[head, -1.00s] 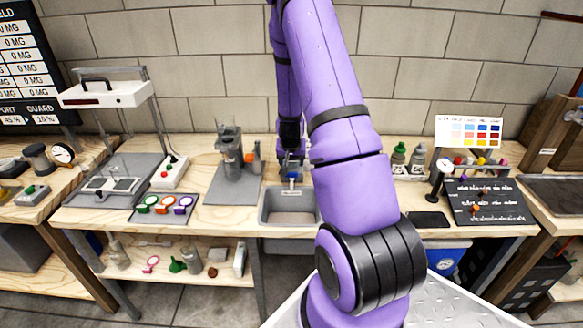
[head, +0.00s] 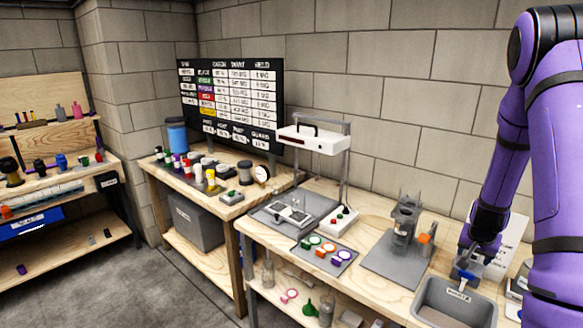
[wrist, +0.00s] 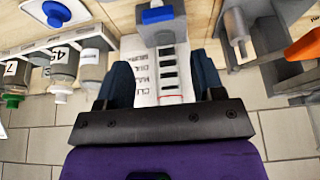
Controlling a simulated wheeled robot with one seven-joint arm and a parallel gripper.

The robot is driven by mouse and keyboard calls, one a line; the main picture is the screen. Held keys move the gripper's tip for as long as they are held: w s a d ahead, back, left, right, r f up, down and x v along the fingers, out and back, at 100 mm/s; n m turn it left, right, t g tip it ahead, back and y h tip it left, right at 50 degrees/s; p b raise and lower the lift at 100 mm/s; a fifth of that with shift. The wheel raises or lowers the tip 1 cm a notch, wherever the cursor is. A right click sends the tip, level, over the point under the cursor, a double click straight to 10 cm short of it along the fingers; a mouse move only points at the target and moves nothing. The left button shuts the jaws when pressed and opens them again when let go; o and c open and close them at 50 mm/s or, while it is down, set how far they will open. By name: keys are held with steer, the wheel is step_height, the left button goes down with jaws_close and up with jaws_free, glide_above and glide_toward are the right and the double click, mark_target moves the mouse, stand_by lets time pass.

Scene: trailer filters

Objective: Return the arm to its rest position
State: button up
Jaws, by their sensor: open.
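My purple arm (head: 560,150) stands at the right of the head view and reaches down to the back of the grey sink (head: 428,312). My gripper (head: 470,266) is low there, by a small blue-topped fixture behind the basin. In the wrist view, my gripper (wrist: 163,68) has its two dark fingers apart with nothing held between them. A grey fixture with a blue top (wrist: 157,16) lies just beyond the fingertips. Whether the fingers touch it I cannot tell.
Close by are a grey stand (head: 403,225) with an orange part, and in the wrist view several hanging bottles (wrist: 64,68). A white-topped press frame (head: 313,139) and a tray of coloured rings (head: 325,255) are farther left.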

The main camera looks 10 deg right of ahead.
steer(key=s+a+r+n+t+y, duration=0.1)
steer(key=s+a+r+n, duration=0.15)
steer(key=a+r, duration=0.85)
steer(key=s+a+r+n+t+y, duration=0.1)
steer(key=a+r+n+y, duration=0.15)
steer(key=a+r, duration=0.85)
steer(key=s+a+r+n, duration=0.2)
steer(key=s+a+r, duration=0.3)
steer(key=s, duration=0.5)
steer(key=s+a+r+n, duration=0.3)
steer(key=s+a+r, duration=0.2)
steer(key=s, duration=0.5)
steer(key=shift+a+r, duration=0.15)
steer(key=shift+r, duration=0.8)
